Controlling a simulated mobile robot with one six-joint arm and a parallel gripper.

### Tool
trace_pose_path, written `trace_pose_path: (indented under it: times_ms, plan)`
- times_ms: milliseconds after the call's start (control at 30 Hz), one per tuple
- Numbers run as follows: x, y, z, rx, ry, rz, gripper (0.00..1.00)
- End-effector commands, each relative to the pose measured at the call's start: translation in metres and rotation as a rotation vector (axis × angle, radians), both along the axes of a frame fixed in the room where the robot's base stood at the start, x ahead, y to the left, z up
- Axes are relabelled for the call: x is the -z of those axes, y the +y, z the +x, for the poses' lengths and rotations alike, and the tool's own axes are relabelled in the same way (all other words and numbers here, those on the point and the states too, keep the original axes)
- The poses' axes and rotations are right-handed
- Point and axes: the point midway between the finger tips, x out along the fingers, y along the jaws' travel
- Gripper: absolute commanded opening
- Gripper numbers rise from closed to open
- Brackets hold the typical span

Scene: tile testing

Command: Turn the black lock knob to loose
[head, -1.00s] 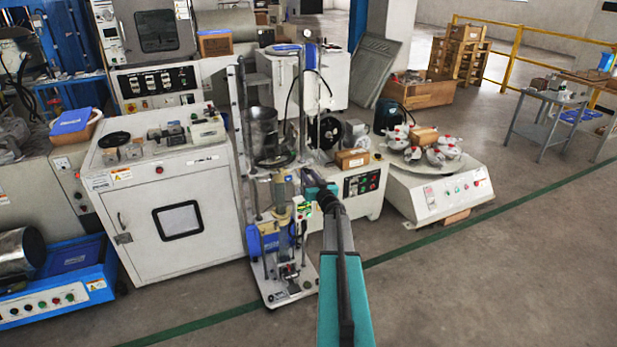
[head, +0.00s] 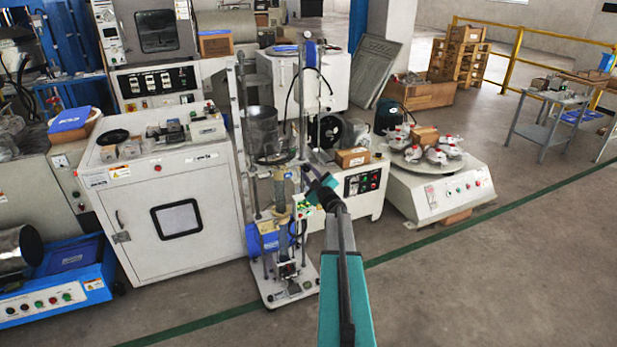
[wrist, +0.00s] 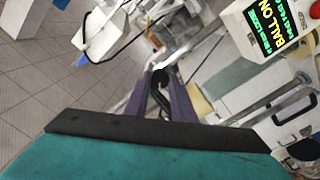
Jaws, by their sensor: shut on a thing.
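The black lock knob (wrist: 160,76) shows in the wrist view as a small dark round end between the two grey-purple fingers of my gripper (wrist: 162,82). The fingers are shut on it. In the head view my gripper (head: 308,180) reaches to the upper part of the tall test stand (head: 241,120), and the wrist hides the knob there. I cannot read any mark showing how far the knob is turned.
A small display box (wrist: 268,28) with lit text, including "BALL ON", sits close at the upper right of the wrist view. The stand's clear cylinder (head: 263,130) and metal rods are near my gripper. Open floor (head: 480,280) lies to the right.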

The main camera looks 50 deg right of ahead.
Motion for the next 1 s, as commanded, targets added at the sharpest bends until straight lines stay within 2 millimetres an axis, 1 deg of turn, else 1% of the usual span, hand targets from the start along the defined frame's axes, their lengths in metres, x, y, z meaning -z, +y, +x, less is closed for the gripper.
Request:
trace_pose_path:
  times_ms: [33,400,600,800,1000]
  plan:
    - [0.0023,0.0012,0.0011,-0.002,0.015,-0.041,0.01]
    - [0.0027,0.0007,0.0008,-0.003,0.146,-0.365,0.01]
    - [0.0019,0.0003,0.0006,-0.002,0.207,-0.515,0.01]
    - [0.0013,0.0000,0.0005,-0.002,0.248,-0.617,0.00]
    - [0.0003,-0.0001,0.0004,-0.002,0.268,-0.665,0.00]
